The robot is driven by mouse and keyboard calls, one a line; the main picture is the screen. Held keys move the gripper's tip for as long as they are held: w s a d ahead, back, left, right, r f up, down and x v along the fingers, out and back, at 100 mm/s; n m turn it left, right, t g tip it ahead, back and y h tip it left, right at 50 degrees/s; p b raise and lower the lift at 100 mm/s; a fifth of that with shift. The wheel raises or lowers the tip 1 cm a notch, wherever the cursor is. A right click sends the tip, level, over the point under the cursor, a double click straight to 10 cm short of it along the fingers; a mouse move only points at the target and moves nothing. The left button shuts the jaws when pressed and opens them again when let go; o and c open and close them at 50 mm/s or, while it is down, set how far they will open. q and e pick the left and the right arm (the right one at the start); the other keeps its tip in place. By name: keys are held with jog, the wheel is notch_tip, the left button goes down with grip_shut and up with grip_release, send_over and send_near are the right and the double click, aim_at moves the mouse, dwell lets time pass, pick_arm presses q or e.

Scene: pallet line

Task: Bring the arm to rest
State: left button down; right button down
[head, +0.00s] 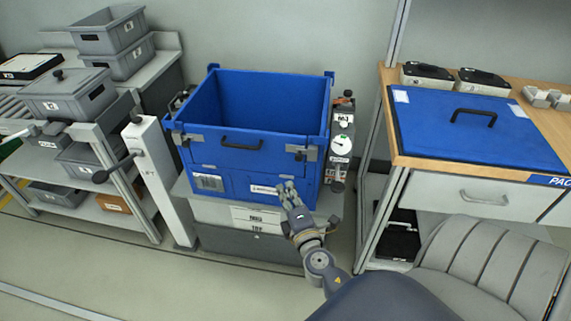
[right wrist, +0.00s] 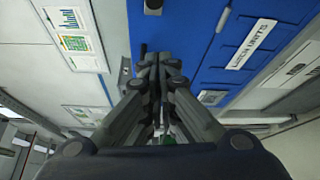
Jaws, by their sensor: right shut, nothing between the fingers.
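My right gripper (head: 287,190) is in front of the lower front wall of a blue crate (head: 255,155). Its fingers are together with nothing between them. In the right wrist view the closed fingers of the gripper (right wrist: 158,62) point toward the blue crate face (right wrist: 205,45); I cannot tell whether they touch it. The right arm reaches up from the bottom of the head view. My left gripper does not show in either view.
The open, empty-looking crate stands on a grey base (head: 240,243). A gauge unit (head: 341,143) is at its right. A blue lid (head: 470,130) lies on the workbench (head: 395,75) at right. A shelf rack with grey bins (head: 65,95) stands left. Floor is clear in front.

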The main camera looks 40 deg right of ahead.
dwell(0.3)
jog(key=s+a+f+m+g+y, duration=0.1)
jog(key=s+a+f+m+g, duration=0.3)
jog(key=f, duration=0.7)
jog(key=s+a+f+g+y, duration=0.15)
jog(key=s+f, duration=0.35)
jog(key=f, duration=0.6)
jog(key=s+a+f+m+g+y, duration=0.25)
jog(key=s+f, duration=0.25)
jog(key=f, duration=0.7)
jog(key=s+a+f+m+g, duration=0.1)
jog(key=s+f, duration=0.3)
jog(key=s, duration=0.4)
jog(key=s+a+f+m+g+y, duration=0.1)
jog(key=s+a+f+m+g, duration=0.1)
jog(key=s+f, duration=0.3)
jog(key=s+a+f+m+g, duration=0.2)
jog(key=s+f+m+g, duration=0.1)
jog(key=s, duration=1)
notch_tip(320, 180, down, 2)
jog(key=shift+f+g+y, duration=0.15)
jog(key=shift+g+y, duration=0.15)
jog(key=shift+g, duration=0.3)
